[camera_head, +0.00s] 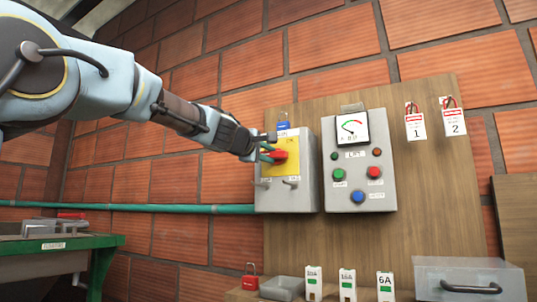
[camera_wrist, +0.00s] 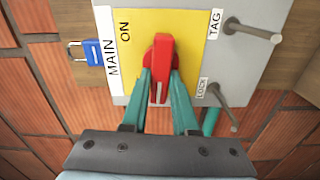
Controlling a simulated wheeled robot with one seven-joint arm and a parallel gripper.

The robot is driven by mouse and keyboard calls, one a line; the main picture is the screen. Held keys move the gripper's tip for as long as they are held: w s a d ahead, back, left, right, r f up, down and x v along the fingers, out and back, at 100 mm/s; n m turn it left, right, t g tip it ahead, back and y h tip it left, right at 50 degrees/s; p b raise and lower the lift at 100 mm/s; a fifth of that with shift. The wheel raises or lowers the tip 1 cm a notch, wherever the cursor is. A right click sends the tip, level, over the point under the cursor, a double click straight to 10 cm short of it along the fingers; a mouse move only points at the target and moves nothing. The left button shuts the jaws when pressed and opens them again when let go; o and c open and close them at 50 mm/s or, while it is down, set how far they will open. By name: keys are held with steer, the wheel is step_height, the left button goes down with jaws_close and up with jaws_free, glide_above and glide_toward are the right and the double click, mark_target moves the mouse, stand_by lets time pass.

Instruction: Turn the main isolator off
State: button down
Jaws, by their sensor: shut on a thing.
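The main isolator is a grey box (camera_head: 300,198) with a yellow plate (camera_head: 292,178), mounted on the wooden board. The handle's lower part is between the fingers. Any "OFF" lettering is not visible.
Metal pegs marked TAG (camera_wrist: 252,30) and LOCK (camera_wrist: 222,95) stick out beside the plate. A control panel (camera_head: 360,165) with buttons stands close right. A red padlock (camera_head: 250,278) and breakers (camera_head: 347,287) are below.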

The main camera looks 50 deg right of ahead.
steer(key=shift+f+n, duration=0.15)
steer(key=shift+n, duration=0.45)
steer(key=c, duration=0.7)
jaws_free()
steer(key=b+v, duration=0.4)
steer(key=v, duration=0.6)
steer(key=shift+a+b, duration=0.4)
